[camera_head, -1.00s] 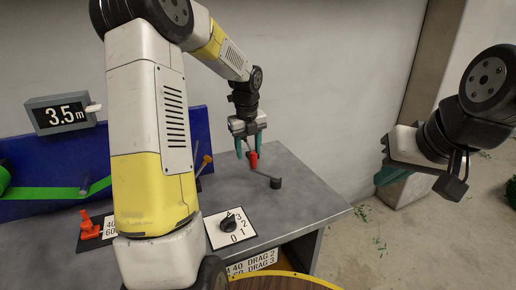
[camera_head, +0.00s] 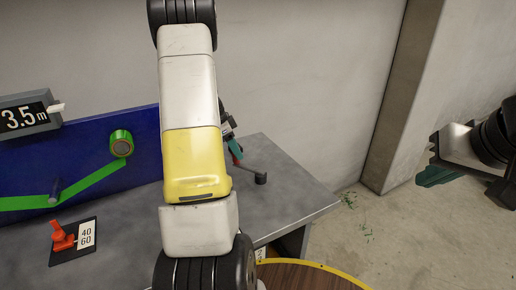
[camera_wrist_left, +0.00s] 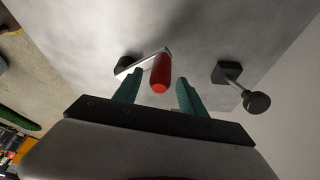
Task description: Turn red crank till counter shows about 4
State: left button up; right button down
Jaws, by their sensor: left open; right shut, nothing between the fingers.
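The crank's red handle (camera_wrist_left: 160,72) stands between the two teal fingers of my open left gripper (camera_wrist_left: 158,82) in the left wrist view, with a small gap on each side. Its metal arm leads left to a dark hub (camera_wrist_left: 126,64). The counter (camera_head: 25,117) reads 3.5 m. My right gripper (camera_head: 436,176) is shut and empty, far right, away from the bench.
A green tape runs from a roll (camera_head: 121,145) past a peg on the blue panel (camera_head: 82,155). An orange-red switch (camera_head: 62,238) stands by a 40/60 label. A dark knob on a rod (camera_wrist_left: 256,102) is right of the fingers. The bench (camera_head: 295,195) is clear around the hub.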

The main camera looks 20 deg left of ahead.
aim_at(240, 163)
pick_arm(q)
jog(key=shift+x, duration=1.75)
jog(key=shift+c, duration=0.2)
grip_shut()
